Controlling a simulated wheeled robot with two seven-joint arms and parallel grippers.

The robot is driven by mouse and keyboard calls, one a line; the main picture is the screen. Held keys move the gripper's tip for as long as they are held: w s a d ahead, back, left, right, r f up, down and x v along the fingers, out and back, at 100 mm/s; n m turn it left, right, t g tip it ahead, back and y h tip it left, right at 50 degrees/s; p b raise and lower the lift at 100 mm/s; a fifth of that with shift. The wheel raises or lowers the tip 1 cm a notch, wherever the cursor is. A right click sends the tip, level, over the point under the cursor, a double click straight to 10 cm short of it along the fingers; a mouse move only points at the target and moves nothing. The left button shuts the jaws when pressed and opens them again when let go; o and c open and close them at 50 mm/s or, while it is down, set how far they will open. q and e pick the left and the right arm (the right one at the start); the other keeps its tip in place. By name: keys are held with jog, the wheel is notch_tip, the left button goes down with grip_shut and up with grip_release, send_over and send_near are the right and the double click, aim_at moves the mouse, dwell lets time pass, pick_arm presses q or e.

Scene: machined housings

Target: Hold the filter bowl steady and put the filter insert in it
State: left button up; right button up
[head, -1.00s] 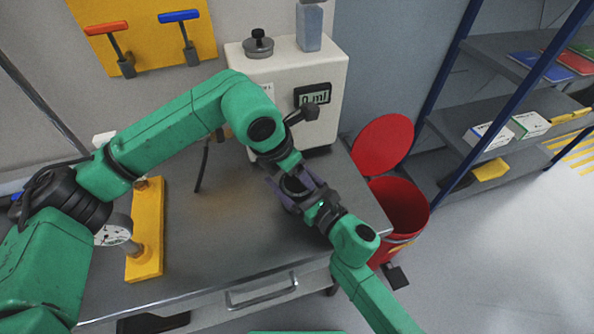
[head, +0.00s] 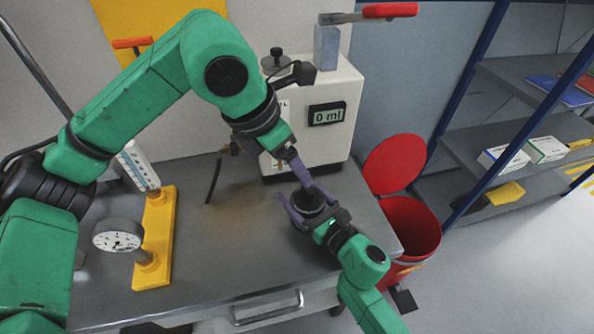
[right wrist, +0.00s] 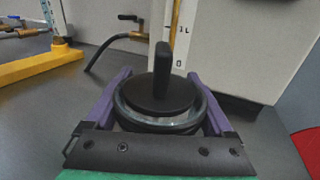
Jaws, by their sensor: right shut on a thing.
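The filter bowl (right wrist: 192,122) is a dark round cup with a glassy rim, upright in the right wrist view. My right gripper (head: 312,208) is shut on it, its purple fingers on both sides. The filter insert (right wrist: 160,92), a black disc with an upright tab handle, sits in the bowl's mouth; how deep it is seated I cannot tell. In the head view, my left gripper (head: 300,172) hangs over the bowl, partly side-on, its jaw gap unclear. It does not show in the right wrist view.
A white machine (head: 335,140) with a "0 ml" display stands behind the bowl. A yellow stand (head: 153,270) with a round gauge (head: 118,238) is on the left of the grey bench. A red bin (head: 410,225) stands beyond the right edge. The bench's middle is clear.

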jog(key=o, duration=1.1)
jog(key=shift+o, duration=0.2)
